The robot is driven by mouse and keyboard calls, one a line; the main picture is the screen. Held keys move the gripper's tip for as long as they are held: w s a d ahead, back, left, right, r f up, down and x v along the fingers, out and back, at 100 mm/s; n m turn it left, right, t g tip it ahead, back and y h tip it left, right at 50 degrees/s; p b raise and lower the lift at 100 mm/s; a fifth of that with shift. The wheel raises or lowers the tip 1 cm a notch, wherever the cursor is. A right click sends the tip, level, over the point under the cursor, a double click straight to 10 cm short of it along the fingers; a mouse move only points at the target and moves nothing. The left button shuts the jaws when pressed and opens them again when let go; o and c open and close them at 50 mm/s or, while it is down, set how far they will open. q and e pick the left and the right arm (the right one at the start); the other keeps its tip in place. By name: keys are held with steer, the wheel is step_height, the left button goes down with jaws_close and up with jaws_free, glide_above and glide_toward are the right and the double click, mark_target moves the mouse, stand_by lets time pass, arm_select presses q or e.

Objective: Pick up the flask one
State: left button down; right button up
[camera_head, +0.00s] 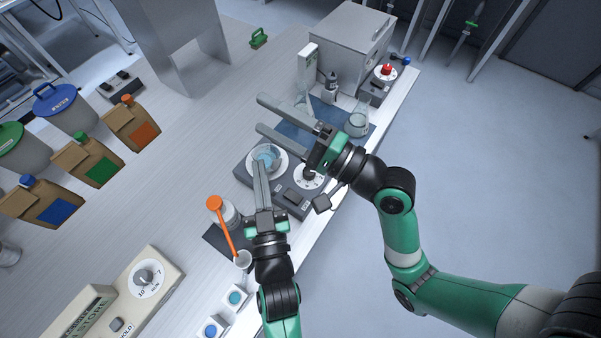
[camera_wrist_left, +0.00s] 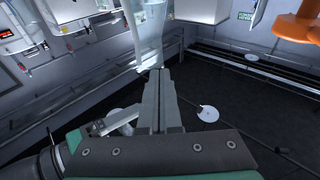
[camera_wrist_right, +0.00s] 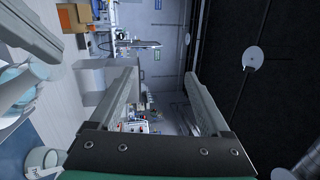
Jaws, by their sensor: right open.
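A glass vessel with blue contents (camera_head: 267,158) sits on the round plate of a grey stirrer unit (camera_head: 291,197). A conical clear flask (camera_head: 302,108) stands on the blue mat (camera_head: 290,130), partly behind my right gripper. A clear beaker (camera_head: 357,124) stands on the mat's right side. I cannot tell which is flask one. My left gripper (camera_head: 260,163) has its fingers together at the front edge of the stirrer's plate. In the left wrist view, clear glass (camera_wrist_left: 150,35) shows beyond its fingertips. My right gripper (camera_head: 261,113) is open and empty above the bench, left of the conical flask.
A grey box (camera_head: 343,45) is at the back.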

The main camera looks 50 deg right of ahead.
arm_select(q)
steer(key=shift+f, duration=0.65)
arm_select(e)
steer(key=s+f+m+g, duration=0.2)
steer(key=s+f+m, duration=0.4)
steer(key=f+m, duration=0.6)
steer(key=shift+d+f, duration=0.15)
steer(key=shift+f, duration=0.3)
steer(key=x, duration=1.2)
steer(key=shift+s+f, duration=0.1)
jaws_close()
arm_select(q)
steer(key=shift+r, duration=0.8)
